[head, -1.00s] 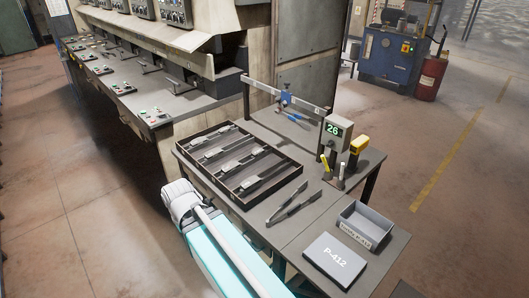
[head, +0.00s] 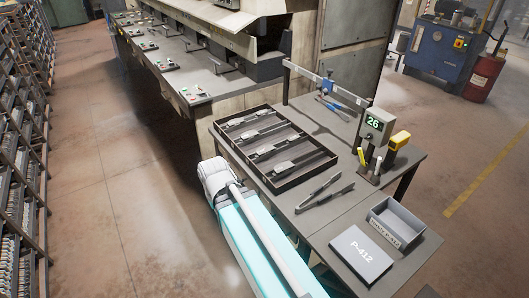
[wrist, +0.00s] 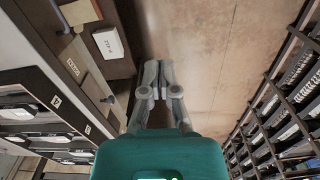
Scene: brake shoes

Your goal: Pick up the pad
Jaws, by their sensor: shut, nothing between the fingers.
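The dark tray (head: 283,186) on the workbench holds several long dark brake shoes with lighter metal parts, such as the front shoe (head: 296,164). I cannot tell which piece is the pad. My gripper (wrist: 158,68) is in the wrist view, fingers together and empty, over the floor to the right of the bench. It touches none of the shoes. The head view does not show my gripper.
A loaded rack (head: 22,150) stands at the left; floor (head: 110,190) between is clear.

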